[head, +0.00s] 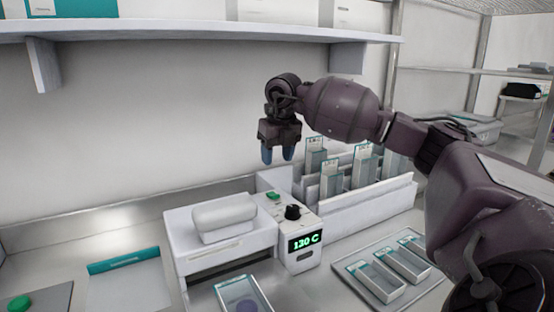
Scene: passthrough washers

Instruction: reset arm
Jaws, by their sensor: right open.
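My right arm comes in from the right, and its gripper (278,154) hangs with its blue-tipped fingers pointing down. The fingers are apart with nothing between them. The gripper is above the back of a white device (301,225) whose display reads 130 C, just left of a white rack (372,208) holding several teal-topped clear packets. My left gripper is not in view.
A white block (224,213) rests on the white device's left part. A tray (349,262) with several teal-ended containers lies front right. Another such container (241,293) is at the front. A shelf (190,30) runs overhead; a green button (19,304) is front left.

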